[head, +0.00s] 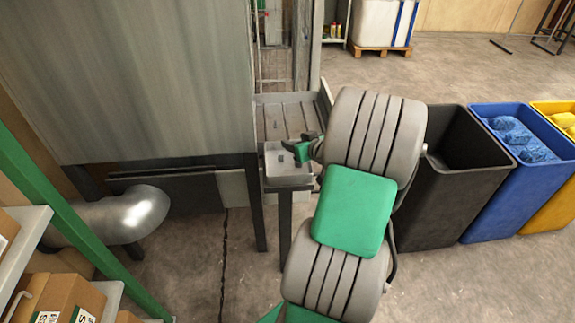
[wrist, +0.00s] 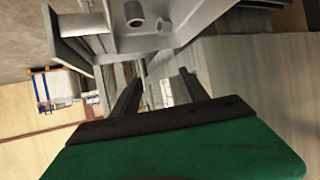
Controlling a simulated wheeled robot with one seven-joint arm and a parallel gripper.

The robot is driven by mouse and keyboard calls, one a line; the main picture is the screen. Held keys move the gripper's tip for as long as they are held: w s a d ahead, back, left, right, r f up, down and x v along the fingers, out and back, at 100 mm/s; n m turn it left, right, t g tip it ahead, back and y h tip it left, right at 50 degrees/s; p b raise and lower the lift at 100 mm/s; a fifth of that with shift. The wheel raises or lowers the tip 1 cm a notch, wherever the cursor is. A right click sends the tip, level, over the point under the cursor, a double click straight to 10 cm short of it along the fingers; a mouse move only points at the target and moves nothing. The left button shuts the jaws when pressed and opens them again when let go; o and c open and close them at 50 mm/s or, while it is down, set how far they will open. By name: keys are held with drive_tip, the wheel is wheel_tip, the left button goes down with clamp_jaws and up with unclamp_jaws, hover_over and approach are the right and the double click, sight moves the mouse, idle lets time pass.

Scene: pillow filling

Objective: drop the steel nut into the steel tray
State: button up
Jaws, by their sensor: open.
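The steel tray (head: 273,162) is a shallow grey tray at the front end of the metal stand, beside the tall grey machine. In the wrist view the tray (wrist: 185,42) shows turned over at the top. My gripper (head: 291,151) is over the tray in the head view. In the wrist view my gripper (wrist: 161,77) has its two dark fingers apart with nothing between them. Small details in the tray are unclear in the head view.
A slatted metal rack (head: 289,115) lies behind the tray. The grey machine (head: 160,80) stands close on the left. Black (head: 445,195), blue (head: 500,190) and yellow (head: 555,205) bins stand to the right. A silver duct (head: 120,212) and shelved boxes are at lower left.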

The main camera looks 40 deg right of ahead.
drive_tip(key=v, duration=0.6)
drive_tip(key=shift+s+r, duration=0.15)
drive_tip(key=shift+s, duration=0.2)
drive_tip(key=shift+a+r, duration=0.1)
drive_tip(key=shift+a, duration=0.05)
drive_tip(key=w+a+r+n+g+y+p, duration=0.2)
drive_tip(key=a+r+p, duration=0.15)
drive_tip(key=a, duration=0.55)
drive_tip(key=w+a+r+n+g+y+p, duration=0.1)
drive_tip(key=a+r+g+p, duration=0.2)
drive_tip(key=a, duration=0.7)
drive_tip(key=s+a+r+g+p, duration=0.2)
drive_tip(key=s+a+r+p, duration=0.2)
drive_tip(key=s+a, duration=0.2)
drive_tip(key=s+a+r+g+p, duration=0.2)
drive_tip(key=s+a, duration=0.4)
drive_tip(key=a, duration=0.3)
wheel_tip(320, 180, up, 2)
drive_tip(key=shift+s+r+m+p, duration=0.15)
drive_tip(key=shift+s+m+p, duration=0.15)
drive_tip(key=shift+p, duration=0.6)
